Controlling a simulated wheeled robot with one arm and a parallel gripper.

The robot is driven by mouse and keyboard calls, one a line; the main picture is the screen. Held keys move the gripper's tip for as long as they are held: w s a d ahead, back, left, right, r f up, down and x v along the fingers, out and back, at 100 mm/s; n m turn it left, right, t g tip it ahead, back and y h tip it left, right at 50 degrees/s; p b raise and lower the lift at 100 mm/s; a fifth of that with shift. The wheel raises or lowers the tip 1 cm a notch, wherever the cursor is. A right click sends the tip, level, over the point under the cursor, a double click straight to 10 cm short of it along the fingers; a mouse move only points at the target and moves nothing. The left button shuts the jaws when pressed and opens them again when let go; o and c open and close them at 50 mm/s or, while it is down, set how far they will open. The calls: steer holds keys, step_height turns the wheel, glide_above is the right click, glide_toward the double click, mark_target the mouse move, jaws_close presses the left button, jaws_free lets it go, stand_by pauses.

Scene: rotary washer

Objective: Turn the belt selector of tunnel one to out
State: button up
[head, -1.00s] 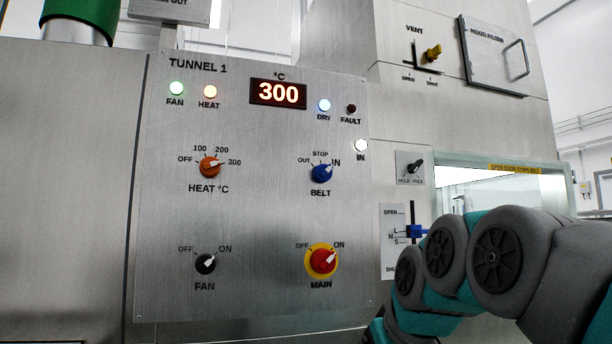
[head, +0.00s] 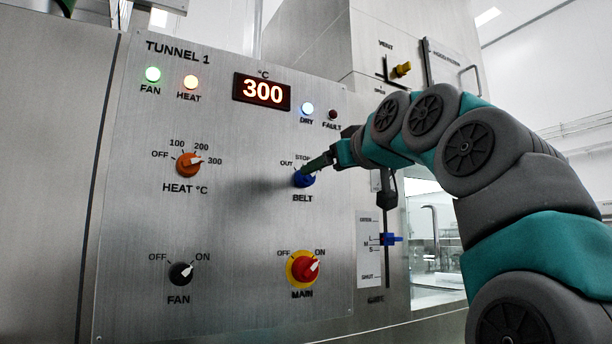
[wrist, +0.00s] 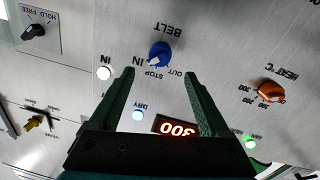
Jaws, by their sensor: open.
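The blue belt selector knob (head: 304,180) sits on the tunnel one panel, partly hidden behind my gripper in the head view. It shows whole in the wrist view (wrist: 159,54), which is upside down. Its white pointer is turned to the IN side, between the STOP and IN marks or at IN; I cannot tell exactly. My gripper (wrist: 158,74) is open, its two green fingers spread wide with nothing between them. In the wrist view the knob lies just beyond the fingertips, roughly centred. In the head view my gripper (head: 312,166) overlaps the knob; contact cannot be told.
The orange heat knob (head: 188,165), black fan knob (head: 181,273) and red main knob (head: 303,267) share the panel. The display (head: 262,92) reads 300.

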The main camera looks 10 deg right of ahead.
mark_target(311, 175)
steer(key=p+x, duration=0.1)
steer(key=x, duration=0.6)
steer(key=shift+w, duration=0.2)
steer(key=shift+f, duration=0.1)
jaws_close()
stand_by(0.5)
